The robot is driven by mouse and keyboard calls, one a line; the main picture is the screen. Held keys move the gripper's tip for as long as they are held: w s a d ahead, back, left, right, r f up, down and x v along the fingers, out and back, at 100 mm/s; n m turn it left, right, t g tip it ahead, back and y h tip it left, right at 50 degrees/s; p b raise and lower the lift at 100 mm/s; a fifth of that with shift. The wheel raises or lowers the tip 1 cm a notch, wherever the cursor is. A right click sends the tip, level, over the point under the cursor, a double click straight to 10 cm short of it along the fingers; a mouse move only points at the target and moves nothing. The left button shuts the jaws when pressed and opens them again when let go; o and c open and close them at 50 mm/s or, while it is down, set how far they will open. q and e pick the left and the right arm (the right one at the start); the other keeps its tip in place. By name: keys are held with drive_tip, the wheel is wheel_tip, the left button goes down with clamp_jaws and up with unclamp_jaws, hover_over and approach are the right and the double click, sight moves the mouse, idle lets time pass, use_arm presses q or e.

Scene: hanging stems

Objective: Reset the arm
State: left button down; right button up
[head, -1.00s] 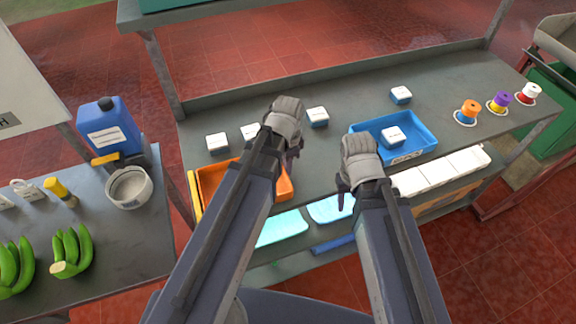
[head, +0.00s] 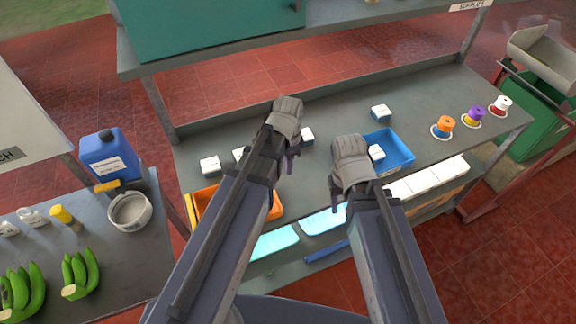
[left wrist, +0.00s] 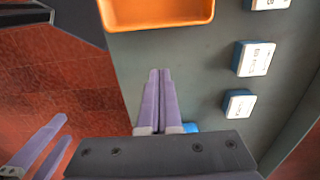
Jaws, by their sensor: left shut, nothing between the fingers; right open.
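My left gripper (head: 292,162) is shut and empty above the grey worktable (head: 445,98), near the orange tray (head: 209,203). In the left wrist view its purple fingers (left wrist: 160,100) lie together, with the orange tray (left wrist: 155,26) beyond them. My right gripper (head: 337,196) hangs left of the blue tray (head: 400,148), partly hidden by its own wrist. Its spread fingers also show at the lower left of the left wrist view (left wrist: 36,150). It is open, with nothing seen in it.
Several white-topped blue blocks (head: 210,166) stand on the worktable; one sits in the blue tray. Three spools (head: 443,127) are at the right. A left side table holds a blue jug (head: 107,160), a bowl (head: 129,211) and bananas (head: 79,274). A green-backed upper shelf hangs over the back.

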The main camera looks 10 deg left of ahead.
use_arm(q)
drive_tip(key=shift+r, duration=0.45)
use_arm(e)
drive_tip(key=shift+r, duration=0.45)
use_arm(q)
drive_tip(key=s+d+f+n+y+b, duration=0.1)
drive_tip(key=s+d+f+n+b, duration=0.3)
drive_tip(key=s+n, duration=0.3)
drive_tip(key=s+d, duration=0.1)
drive_tip(key=s, duration=0.2)
drive_tip(key=shift+f, duration=0.25)
use_arm(e)
wheel_tip(320, 180, down, 5)
drive_tip(key=shift+r, duration=0.2)
